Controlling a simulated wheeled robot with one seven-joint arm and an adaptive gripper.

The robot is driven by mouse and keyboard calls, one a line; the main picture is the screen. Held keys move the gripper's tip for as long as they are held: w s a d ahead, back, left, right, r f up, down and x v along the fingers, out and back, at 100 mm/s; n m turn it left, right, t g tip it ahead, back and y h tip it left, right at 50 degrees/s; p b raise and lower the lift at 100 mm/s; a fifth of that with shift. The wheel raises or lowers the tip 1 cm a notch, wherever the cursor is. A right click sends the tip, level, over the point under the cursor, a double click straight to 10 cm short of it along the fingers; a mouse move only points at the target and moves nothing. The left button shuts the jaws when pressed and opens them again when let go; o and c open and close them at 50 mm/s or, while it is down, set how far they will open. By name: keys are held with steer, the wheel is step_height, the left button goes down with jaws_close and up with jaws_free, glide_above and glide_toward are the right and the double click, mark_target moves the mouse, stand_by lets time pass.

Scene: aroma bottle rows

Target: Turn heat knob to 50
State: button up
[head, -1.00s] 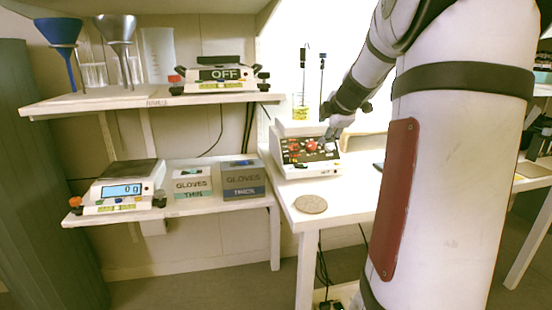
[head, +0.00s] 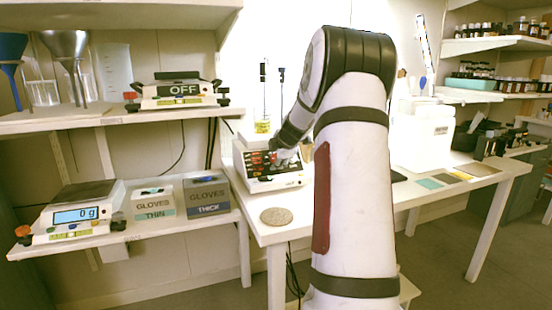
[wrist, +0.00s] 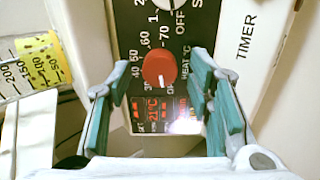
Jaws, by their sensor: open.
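The hotplate-like device (head: 268,185) stands on the white bench with its dark control panel facing out. In the wrist view, the round red heat knob (wrist: 158,68) sits beside the "HEAT °C" label, with a white mark on its lower side. Numbers from about 30 to 70 run along its left and top. My gripper (wrist: 160,76) is open, its teal fingers on either side of the knob with gaps; contact is not visible. A red display (wrist: 158,108) reads about 21°C. In the head view, my gripper (head: 280,154) is at the panel and partly covers it.
A yellow-marked cylinder (wrist: 35,70) stands close on the left in the wrist view. A round cork-coloured pad (head: 276,216) lies in front of the device. A scale (head: 78,215) and glove boxes (head: 207,195) are on the left shelf. A white container (head: 424,135) stands right.

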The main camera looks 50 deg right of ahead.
steer(key=shift+d+f, duration=0.1)
jaws_close()
